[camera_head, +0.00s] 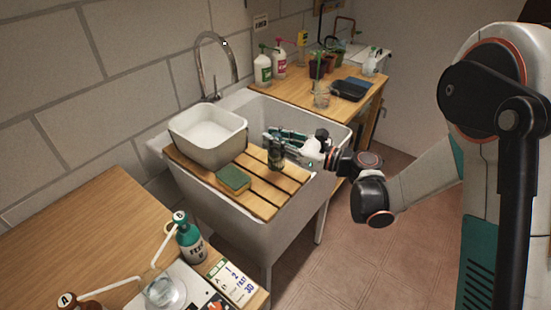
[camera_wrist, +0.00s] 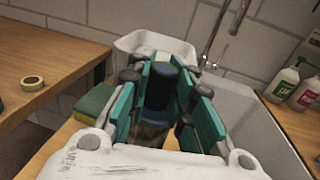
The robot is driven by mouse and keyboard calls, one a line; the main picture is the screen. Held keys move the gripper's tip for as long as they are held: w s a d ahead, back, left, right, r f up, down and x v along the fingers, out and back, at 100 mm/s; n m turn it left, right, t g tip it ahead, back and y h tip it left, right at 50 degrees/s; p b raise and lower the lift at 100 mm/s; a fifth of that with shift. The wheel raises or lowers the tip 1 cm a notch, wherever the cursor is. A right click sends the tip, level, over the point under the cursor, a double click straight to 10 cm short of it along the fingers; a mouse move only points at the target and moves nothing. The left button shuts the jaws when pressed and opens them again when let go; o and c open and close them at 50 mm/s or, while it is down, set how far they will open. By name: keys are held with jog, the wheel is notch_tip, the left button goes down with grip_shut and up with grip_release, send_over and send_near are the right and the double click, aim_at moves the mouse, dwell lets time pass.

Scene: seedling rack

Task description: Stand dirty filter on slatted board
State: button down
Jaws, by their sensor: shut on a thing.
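The dirty filter (camera_head: 277,155) is a dark, upright cylinder at the right part of the slatted board (camera_head: 262,205), which lies across the sink. My gripper (camera_head: 288,140) reaches in from the right and is shut on the filter. In the wrist view the filter (camera_wrist: 157,88) stands between the teal fingers of my gripper (camera_wrist: 162,90), with a dark blue top and a murky lower part. The filter's lower end appears at or just above the slats; I cannot tell whether it touches them.
A green and yellow sponge (camera_head: 233,179) lies on the board left of the filter. A white basin (camera_head: 208,135) stands behind it, near the faucet (camera_head: 216,65). A bench (camera_head: 330,105) with bottles and pots stands behind the sink (camera_head: 225,220).

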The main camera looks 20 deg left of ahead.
aim_at(283, 157)
jog(key=shift+f+b, duration=0.8)
jog(key=shift+f, duration=1.55)
jog(key=shift+f, duration=0.2)
jog(key=c, duration=1.4)
grip_release()
jog(key=shift+c, duration=0.2)
jog(key=shift+r, duration=0.15)
